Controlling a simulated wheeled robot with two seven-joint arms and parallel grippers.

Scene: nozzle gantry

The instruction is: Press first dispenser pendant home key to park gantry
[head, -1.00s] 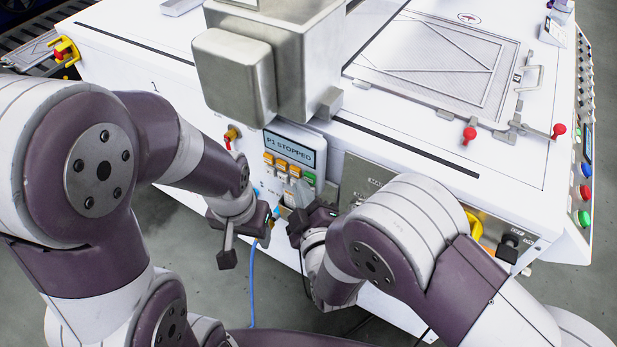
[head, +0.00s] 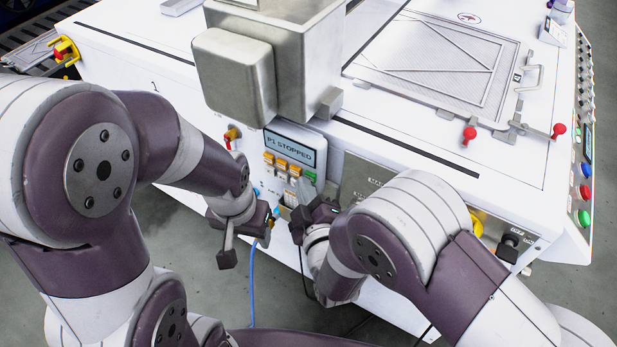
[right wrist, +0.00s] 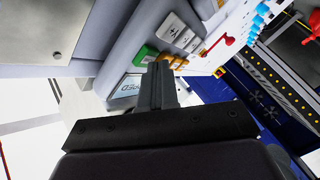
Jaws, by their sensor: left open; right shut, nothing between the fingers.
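The dispenser pendant (head: 320,150) is on the near face of the white machine. Its display (head: 290,149) reads "P1 STOPPED". Below it are a row of orange keys (head: 281,163) and a green key (head: 308,177); paler keys sit lower, partly hidden by my right gripper. My right gripper (head: 302,188) is shut and empty, its fingertips close in front of the keys. In the right wrist view its fingers (right wrist: 160,72) overlap the area beside the green key (right wrist: 146,54) and orange keys (right wrist: 174,61); contact cannot be told. White keys (right wrist: 174,27) show there too. My left gripper (head: 250,238) is open and empty, left of and below the pendant.
A grey metal housing (head: 235,72) overhangs just above the pendant. A red-and-yellow switch (head: 231,137) is left of it. A blue cable (head: 252,290) hangs below my left gripper. A hatch (head: 440,65) with red knobs lies on the machine top.

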